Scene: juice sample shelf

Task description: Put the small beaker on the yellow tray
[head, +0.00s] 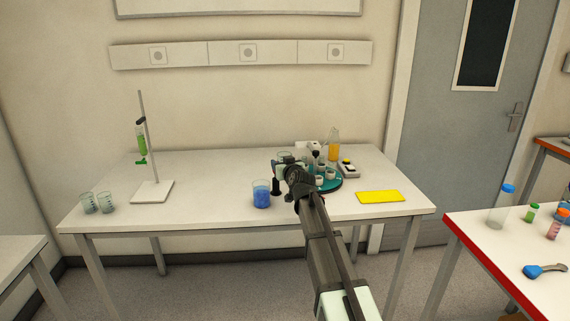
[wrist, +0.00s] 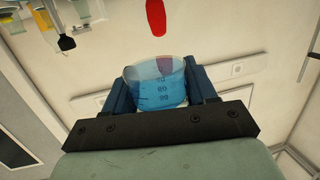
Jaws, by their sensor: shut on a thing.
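My gripper (head: 280,168) is shut on a small beaker, raised above the middle of the white table. In the wrist view the gripper (wrist: 157,78) has its two dark blue fingers on either side of the small beaker (wrist: 160,88), which has a clear rim, dark markings and a blue look in its lower part. In the head view only a bit of a clear rim shows at the gripper, and the rest is hidden. The yellow tray (head: 380,197) lies flat and empty at the table's right front, to the right of my gripper.
A beaker of blue liquid (head: 262,196) stands on the table just below my gripper. A teal round stand (head: 330,186) with white cups lies between gripper and tray, and an orange-filled flask (head: 333,150) stands behind. Two clear beakers (head: 97,204) and a burette stand (head: 152,191) are left.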

